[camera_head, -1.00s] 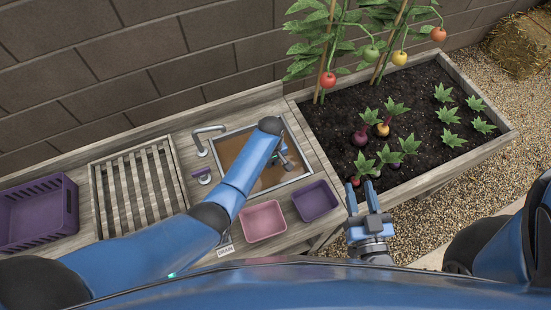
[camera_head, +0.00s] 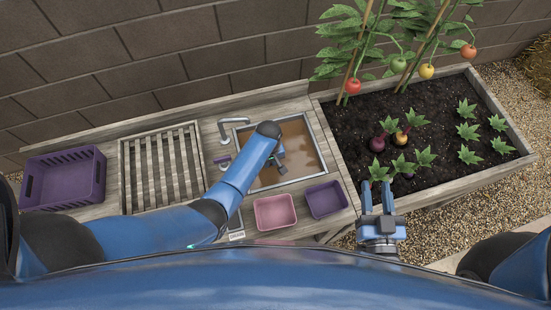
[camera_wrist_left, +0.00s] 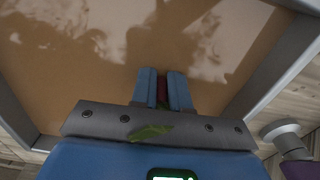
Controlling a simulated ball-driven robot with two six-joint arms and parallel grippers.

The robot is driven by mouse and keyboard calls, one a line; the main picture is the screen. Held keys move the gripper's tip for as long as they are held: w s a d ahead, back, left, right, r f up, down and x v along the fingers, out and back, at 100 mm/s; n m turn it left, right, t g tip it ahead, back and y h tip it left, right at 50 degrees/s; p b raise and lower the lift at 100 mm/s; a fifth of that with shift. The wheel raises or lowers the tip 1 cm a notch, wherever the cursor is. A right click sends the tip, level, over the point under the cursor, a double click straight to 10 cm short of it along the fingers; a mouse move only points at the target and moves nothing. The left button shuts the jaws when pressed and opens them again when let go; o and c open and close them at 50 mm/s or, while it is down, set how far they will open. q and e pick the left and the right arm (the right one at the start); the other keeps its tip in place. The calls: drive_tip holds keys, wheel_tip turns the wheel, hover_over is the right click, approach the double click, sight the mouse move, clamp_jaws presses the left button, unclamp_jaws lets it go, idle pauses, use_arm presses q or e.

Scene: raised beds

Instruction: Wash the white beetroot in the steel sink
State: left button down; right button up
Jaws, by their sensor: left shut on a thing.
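The steel sink (camera_head: 321,146) is full of brown water. My left gripper (camera_head: 280,166) is low over the sink, partly hidden by its own arm. In the left wrist view the left gripper (camera_wrist_left: 163,78) is shut on a thin dark red stalk (camera_wrist_left: 162,91), with a green leaf (camera_wrist_left: 150,132) lying against its palm. The root below the stalk is hidden by the fingers and the cloudy water, and I see no white beetroot. My right gripper (camera_head: 377,188) is open and empty at the front edge of the planting bed.
A steel tap (camera_head: 224,126) stands left of the sink, beside a slatted rack (camera_head: 162,168) and a purple crate (camera_head: 63,180). Pink (camera_head: 275,212) and purple (camera_head: 326,199) tubs sit in front. The soil bed (camera_head: 450,110) holds several plants.

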use_arm(q)
drive_tip(key=shift+s+a, duration=0.15)
drive_tip(key=shift+a, duration=0.35)
drive_tip(key=shift+d, duration=0.15)
drive_tip(key=d+r+p, duration=0.2)
drive_tip(key=r+p, duration=0.3)
drive_tip(key=r, duration=0.3)
drive_tip(key=w+d+r+p, duration=0.1)
drive_tip(key=d+r+p, duration=0.1)
drive_tip(key=r+p, duration=0.3)
drive_tip(key=shift+w+d+r+p, duration=0.3)
drive_tip(key=shift+r+p, duration=0.05)
drive_tip(key=shift+r, duration=1.7)
idle(0.4)
